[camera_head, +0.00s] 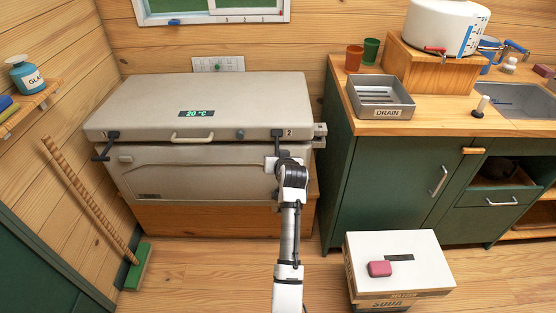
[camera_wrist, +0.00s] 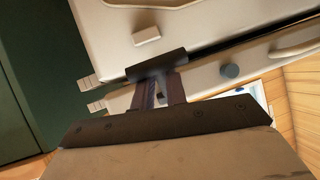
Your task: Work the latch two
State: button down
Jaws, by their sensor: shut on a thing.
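A beige chest cooler (camera_head: 160,175) stands against the wall with its lid (camera_head: 150,110) down. Latch two (camera_head: 304,133) is the dark latch at the lid's right front, beside a "2" mark. My gripper (camera_head: 279,163) is at its lever and hides part of it. In the wrist view, the dark crossbar of latch two (camera_wrist: 157,65) lies at the fingertips of my gripper (camera_wrist: 162,88), which is shut on it. A small pale block (camera_wrist: 147,36) sits on the chest near the bar. The similar left latch (camera_head: 103,150) sticks out from the lid front, its bar apart from the body.
A green cabinet (camera_head: 385,185) stands close on the right, with a drain tray (camera_head: 378,97) on top. A white-topped box (camera_head: 400,255) with a pink block is on the floor at right. A broom (camera_head: 90,200) leans at left. The floor before the chest is clear.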

jog(key=shift+w+a+r, duration=0.1)
jog(key=shift+r, duration=0.25)
jog(key=c, duration=1.7)
grip_release()
jog(key=shift+f, duration=0.15)
jog(key=shift+s, duration=0.25)
jog(key=b+v, duration=0.2)
jog(key=v, duration=1.1)
jog(key=shift+s+r, duration=0.2)
jog(key=shift+s, duration=0.05)
